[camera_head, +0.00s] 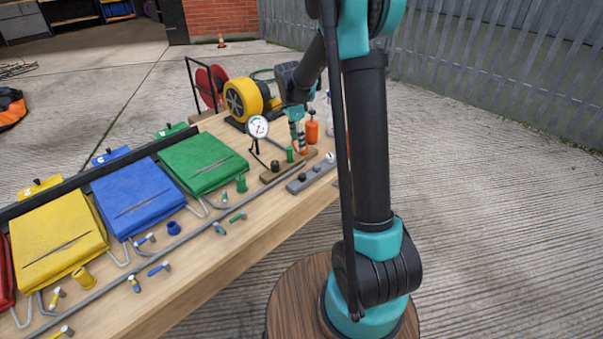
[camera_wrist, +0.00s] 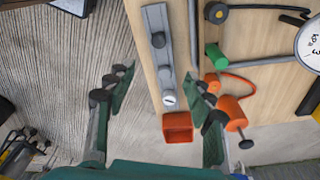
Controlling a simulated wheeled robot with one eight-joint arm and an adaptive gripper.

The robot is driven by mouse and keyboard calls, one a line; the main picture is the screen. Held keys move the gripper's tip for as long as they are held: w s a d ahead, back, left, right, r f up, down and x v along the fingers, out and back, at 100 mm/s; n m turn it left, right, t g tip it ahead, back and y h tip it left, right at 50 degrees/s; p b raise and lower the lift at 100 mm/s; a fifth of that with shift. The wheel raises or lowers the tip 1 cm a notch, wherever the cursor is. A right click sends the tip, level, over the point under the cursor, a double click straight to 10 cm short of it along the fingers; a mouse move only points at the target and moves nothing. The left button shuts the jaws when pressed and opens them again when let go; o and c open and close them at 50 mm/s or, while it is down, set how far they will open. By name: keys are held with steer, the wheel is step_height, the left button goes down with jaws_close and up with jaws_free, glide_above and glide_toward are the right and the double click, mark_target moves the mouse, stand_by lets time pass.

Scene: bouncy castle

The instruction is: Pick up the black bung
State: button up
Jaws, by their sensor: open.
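A short black bung (camera_head: 275,166) stands at the near end of a narrow wooden rack (camera_head: 268,177), in line with a green bung (camera_head: 289,155) and an orange one. In the wrist view the black bung (camera_wrist: 216,12) is at the top, right of centre, beyond the green bung (camera_wrist: 216,56) and the orange bung (camera_wrist: 212,82). My gripper (camera_head: 298,138) points down above the rack's far end. In the wrist view its fingers (camera_wrist: 160,88) are spread apart with nothing between them, and the black bung is outside them.
A grey strip (camera_head: 316,173) with a black knob (camera_wrist: 158,40) and a white knob (camera_wrist: 168,100) lies beside the rack. A red box (camera_wrist: 178,134) is at the bench edge.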

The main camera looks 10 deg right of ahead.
glide_above(302, 175)
steer(key=f, duration=1)
steer(key=shift+a+f, duration=0.25)
steer(key=shift+d+f, duration=0.2)
steer(key=shift+f, duration=2.8)
steer(key=c, duration=1)
steer(key=shift+c, duration=0.2)
